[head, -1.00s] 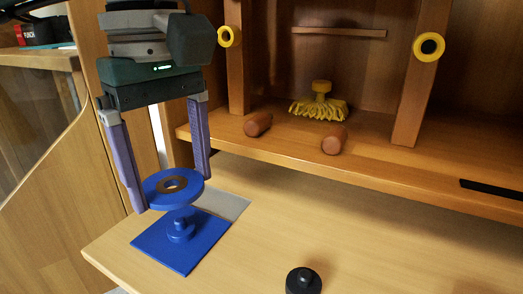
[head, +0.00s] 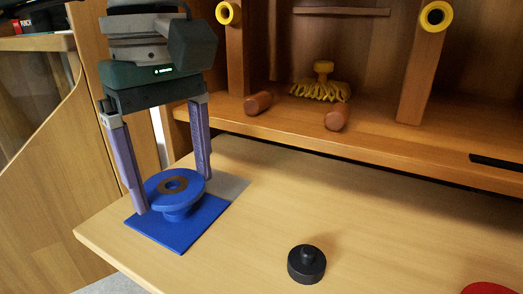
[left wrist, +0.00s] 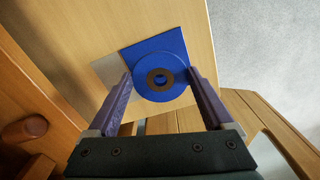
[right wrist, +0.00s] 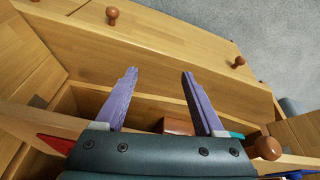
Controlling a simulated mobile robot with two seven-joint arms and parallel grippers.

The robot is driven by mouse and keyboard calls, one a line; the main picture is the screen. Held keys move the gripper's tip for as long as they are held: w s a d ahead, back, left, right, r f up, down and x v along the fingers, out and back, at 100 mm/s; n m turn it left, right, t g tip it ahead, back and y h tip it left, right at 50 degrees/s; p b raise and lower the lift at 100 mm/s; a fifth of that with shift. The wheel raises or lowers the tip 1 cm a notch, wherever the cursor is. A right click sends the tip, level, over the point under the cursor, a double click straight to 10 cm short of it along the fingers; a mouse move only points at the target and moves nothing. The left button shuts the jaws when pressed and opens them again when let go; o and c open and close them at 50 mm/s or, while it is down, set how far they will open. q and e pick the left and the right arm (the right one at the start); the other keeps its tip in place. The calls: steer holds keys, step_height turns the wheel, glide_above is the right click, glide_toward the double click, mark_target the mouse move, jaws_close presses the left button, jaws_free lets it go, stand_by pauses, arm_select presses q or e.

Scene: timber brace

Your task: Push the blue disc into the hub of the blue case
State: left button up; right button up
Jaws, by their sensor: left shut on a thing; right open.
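The blue disc (head: 192,189) has a brown ring around its central hole. My left gripper (head: 172,192) is shut on the disc's rim, one finger on each side. The blue case (head: 204,220) is a flat square plate on the table, with a round blue hub (head: 178,215) directly under the disc. The disc hides the hub's top, so I cannot tell whether they touch. In the left wrist view the disc (left wrist: 172,94) covers much of the case (left wrist: 168,41). My right gripper (right wrist: 158,73) is open and empty, seen only in the right wrist view.
A grey patch (head: 230,187) lies beside the case. A black knobbed disc (head: 306,266) stands on the table, and a red thing (head: 488,288) is at the lower right. Behind are a shelf with brown pegs (head: 336,117), a yellow brush (head: 323,86) and wooden posts.

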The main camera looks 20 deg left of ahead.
arm_select(q)
steer(key=shift+f+b, duration=0.95)
steer(key=shift+f, duration=0.1)
stand_by(1.3)
steer(key=o, duration=1.1)
steer(key=shift+r, duration=0.1)
step_height(320, 180, up, 10)
steer(key=p, duration=0.5)
